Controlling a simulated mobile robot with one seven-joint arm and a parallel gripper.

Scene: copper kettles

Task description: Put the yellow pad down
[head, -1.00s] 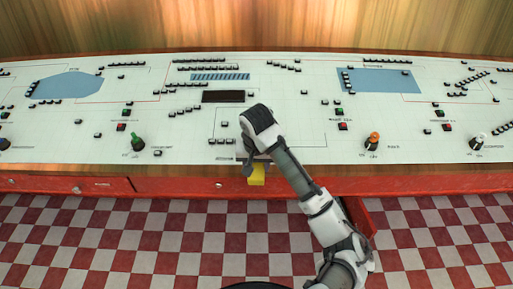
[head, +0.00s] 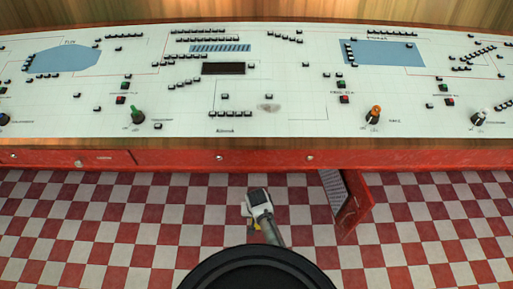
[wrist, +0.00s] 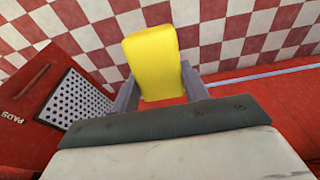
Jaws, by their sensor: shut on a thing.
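The yellow pad (wrist: 152,60) is a small block with rounded edges. In the wrist view it stands up between the two grey fingers of my gripper (wrist: 158,72), which is shut on it. In the head view my gripper (head: 256,224) is low in front of the console, over the checkered floor and close to my own body. Only a sliver of the yellow pad (head: 257,226) shows there, the rest hidden by the wrist. Nothing is seen under the pad but floor, at a distance I cannot tell.
The white console top (head: 300,124) carries black buttons, switches and knobs. The checkered floor (head: 120,215) at left is clear.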

